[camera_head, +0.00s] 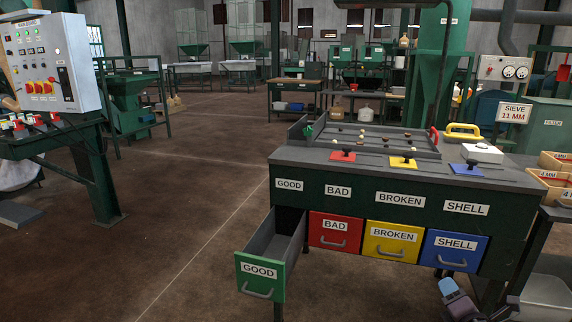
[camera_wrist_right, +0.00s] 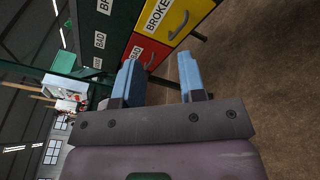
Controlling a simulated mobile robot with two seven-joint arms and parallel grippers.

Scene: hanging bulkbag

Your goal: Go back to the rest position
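My right gripper (camera_head: 455,293) is low at the bottom right of the head view, in front of the sorting bench (camera_head: 340,190) and below the blue SHELL drawer (camera_head: 455,250). In the right wrist view its two blue fingers (camera_wrist_right: 160,78) stand apart with nothing between them. The green GOOD drawer (camera_head: 260,270) is pulled out and looks empty in its visible part. The red BAD drawer (camera_head: 335,231), the yellow BROKEN drawer (camera_head: 393,240) and the SHELL drawer are closed. My left gripper is out of both views.
A tray (camera_head: 375,140) with several small pieces lies on the bench top. A control cabinet (camera_head: 45,65) stands at the left. Wooden boxes (camera_head: 550,180) are at the right edge, above a pale bin (camera_head: 545,292). The brown floor (camera_head: 180,200) left of the bench is clear.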

